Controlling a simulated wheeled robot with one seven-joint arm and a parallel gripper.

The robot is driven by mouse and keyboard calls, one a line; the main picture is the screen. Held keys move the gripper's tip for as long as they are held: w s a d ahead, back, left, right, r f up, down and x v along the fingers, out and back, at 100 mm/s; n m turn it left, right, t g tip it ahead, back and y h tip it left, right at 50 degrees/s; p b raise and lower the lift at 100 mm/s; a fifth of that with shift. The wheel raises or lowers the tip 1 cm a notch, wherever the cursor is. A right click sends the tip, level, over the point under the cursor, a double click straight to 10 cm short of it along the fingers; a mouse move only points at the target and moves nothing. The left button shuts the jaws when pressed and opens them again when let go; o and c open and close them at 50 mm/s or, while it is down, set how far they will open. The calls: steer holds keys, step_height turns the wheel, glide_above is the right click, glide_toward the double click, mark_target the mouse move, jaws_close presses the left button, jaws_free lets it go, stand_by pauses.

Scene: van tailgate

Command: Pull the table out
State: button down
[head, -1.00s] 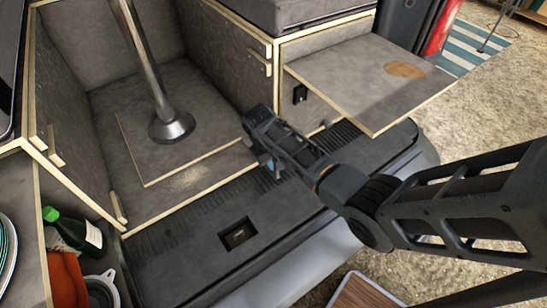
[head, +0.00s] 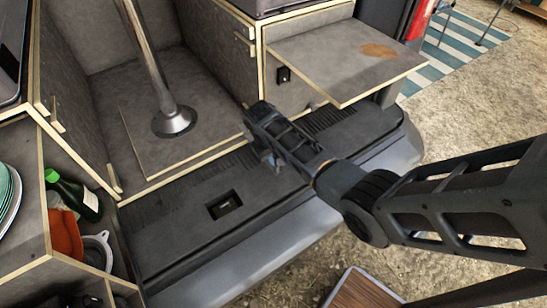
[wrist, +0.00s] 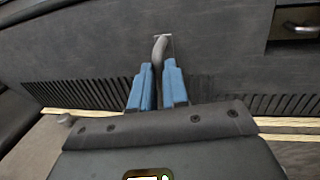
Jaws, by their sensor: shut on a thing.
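A grey table-like board (head: 345,55) with pale edges and a brown mark sticks out level from the cabinet at the right. My gripper (head: 270,160) is left of and below it, over the dark tailgate sill. In the wrist view the blue fingers (wrist: 158,85) are shut on a thin grey curved bar (wrist: 160,48). The bar's lower part is hidden between the fingers, and I cannot tell what it belongs to. A steel post (head: 150,65) stands on a flat pale-edged floor panel (head: 145,140) inside the van.
A recessed latch (head: 225,206) lies in the sill (head: 165,230). A cabinet at the left holds a green bottle (head: 72,192), an orange item (head: 64,235) and a pale funnel (head: 98,250). A wood-topped stool or table (head: 362,291) stands in front.

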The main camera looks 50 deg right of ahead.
steer(key=shift+s+f, duration=0.15)
steer(key=shift+s, duration=0.2)
steer(key=c, duration=1.1)
jaws_free()
steer(key=shift+c, duration=0.2)
steer(key=shift+w, duration=0.1)
steer(key=shift+a+r, duration=0.1)
steer(key=shift+r, duration=0.15)
steer(key=shift+w+r, duration=0.1)
steer(key=shift+r, duration=0.2)
step_height(320, 180, up, 7)
steer(key=a, duration=0.1)
steer(key=shift+a, duration=0.2)
steer(key=shift+w+f, duration=0.1)
steer(key=shift+f, duration=0.1)
